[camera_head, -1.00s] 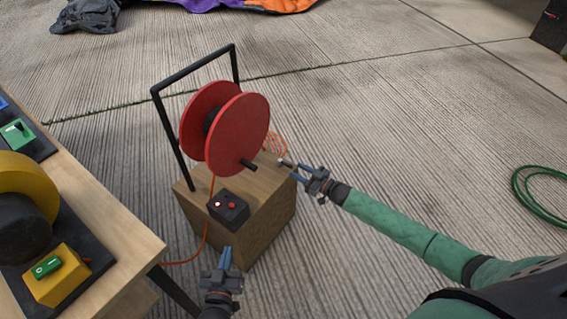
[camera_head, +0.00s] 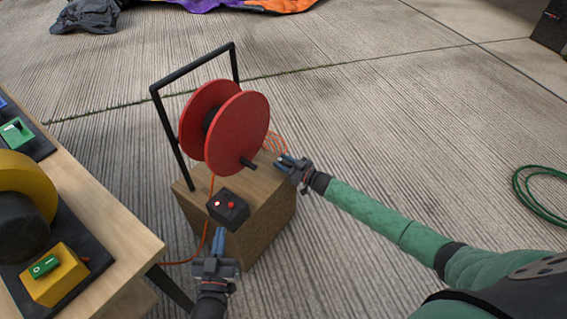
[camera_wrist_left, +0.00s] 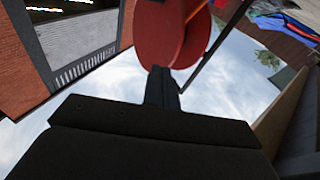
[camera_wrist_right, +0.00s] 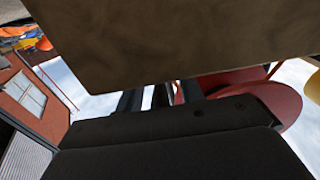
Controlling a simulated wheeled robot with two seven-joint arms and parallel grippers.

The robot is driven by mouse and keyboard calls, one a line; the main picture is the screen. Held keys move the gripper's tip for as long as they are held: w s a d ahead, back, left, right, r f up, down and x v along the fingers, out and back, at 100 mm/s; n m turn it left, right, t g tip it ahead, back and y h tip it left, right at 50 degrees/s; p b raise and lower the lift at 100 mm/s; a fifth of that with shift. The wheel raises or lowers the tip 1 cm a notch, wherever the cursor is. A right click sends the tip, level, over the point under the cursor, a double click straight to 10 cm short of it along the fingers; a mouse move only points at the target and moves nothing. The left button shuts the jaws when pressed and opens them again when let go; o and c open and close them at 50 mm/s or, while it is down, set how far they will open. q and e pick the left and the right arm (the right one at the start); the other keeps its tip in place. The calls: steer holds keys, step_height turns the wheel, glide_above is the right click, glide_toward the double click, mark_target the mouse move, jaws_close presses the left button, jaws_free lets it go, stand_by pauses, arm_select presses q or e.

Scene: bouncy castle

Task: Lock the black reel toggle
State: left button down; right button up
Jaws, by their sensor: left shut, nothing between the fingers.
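A small black box (camera_head: 229,209) with a white-lit spot and red parts on top sits on the front of a wooden block; I cannot make out a separate toggle lever or its position. A red reel (camera_head: 236,130) on a black frame stands behind it. My left gripper (camera_head: 221,231) is shut and empty, its tips just in front of the black box; contact is unclear. In the left wrist view its fingers (camera_wrist_left: 161,86) are together. My right gripper (camera_head: 281,161) is open and empty at the block's right edge, near the reel's black crank handle (camera_head: 248,163).
The wooden block (camera_head: 266,215) carries the reel. An orange cord runs to the floor.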

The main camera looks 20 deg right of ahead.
jaws_close()
